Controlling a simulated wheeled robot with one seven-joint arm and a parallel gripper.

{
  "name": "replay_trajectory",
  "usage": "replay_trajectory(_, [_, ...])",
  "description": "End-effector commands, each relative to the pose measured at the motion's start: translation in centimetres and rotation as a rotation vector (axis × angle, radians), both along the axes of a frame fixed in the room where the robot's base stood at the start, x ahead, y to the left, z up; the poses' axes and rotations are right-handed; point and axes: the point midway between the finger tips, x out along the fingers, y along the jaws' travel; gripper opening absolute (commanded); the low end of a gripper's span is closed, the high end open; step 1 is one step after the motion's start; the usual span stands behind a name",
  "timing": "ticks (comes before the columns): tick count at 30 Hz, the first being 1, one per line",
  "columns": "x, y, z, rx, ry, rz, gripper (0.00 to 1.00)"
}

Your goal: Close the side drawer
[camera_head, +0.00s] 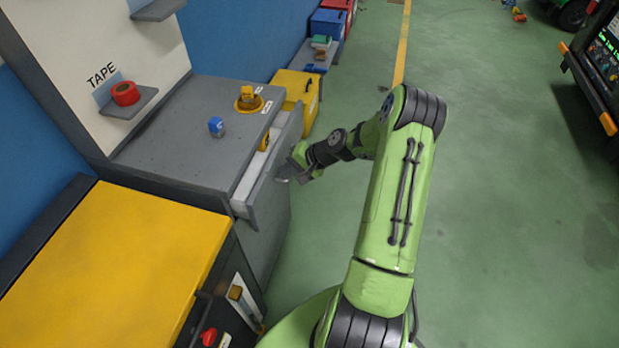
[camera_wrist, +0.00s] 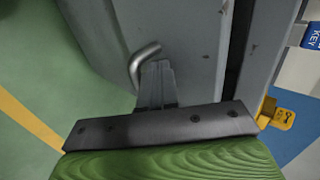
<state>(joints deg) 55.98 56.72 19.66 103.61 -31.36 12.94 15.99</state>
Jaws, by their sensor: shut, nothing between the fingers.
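The side drawer (camera_head: 270,175) is a grey drawer in the side of the grey cabinet (camera_head: 250,240), and it stands partly open, with its light interior and a yellow item inside visible. In the wrist view the drawer front (camera_wrist: 180,40) fills the upper middle, with a bent metal handle (camera_wrist: 143,58) on it. My gripper (camera_head: 285,175) is shut and empty at the outer face of the drawer front. In the wrist view its fingers (camera_wrist: 157,75) lie right beside the handle; whether they touch the drawer front I cannot tell.
On the cabinet top (camera_head: 165,155) stand a blue item (camera_head: 216,126) and a yellow item on a round base (camera_head: 249,98). A yellow-topped bench (camera_head: 110,270) stands in front. A yellow box (camera_head: 297,88) stands behind the cabinet.

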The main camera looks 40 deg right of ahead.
Motion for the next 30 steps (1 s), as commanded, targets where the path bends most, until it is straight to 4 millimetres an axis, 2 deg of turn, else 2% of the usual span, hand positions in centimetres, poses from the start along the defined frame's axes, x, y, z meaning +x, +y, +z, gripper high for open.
replay_trajectory(6, [3.2, 2.5, -0.1, -0.001, 0.000, 0.001, 0.00])
replay_trajectory(12, [4.8, 3.7, 0.0, -0.001, -0.001, 0.000, 0.00])
replay_trajectory(30, [5.6, 4.3, 0.2, 0.002, -0.009, 0.001, 0.00])
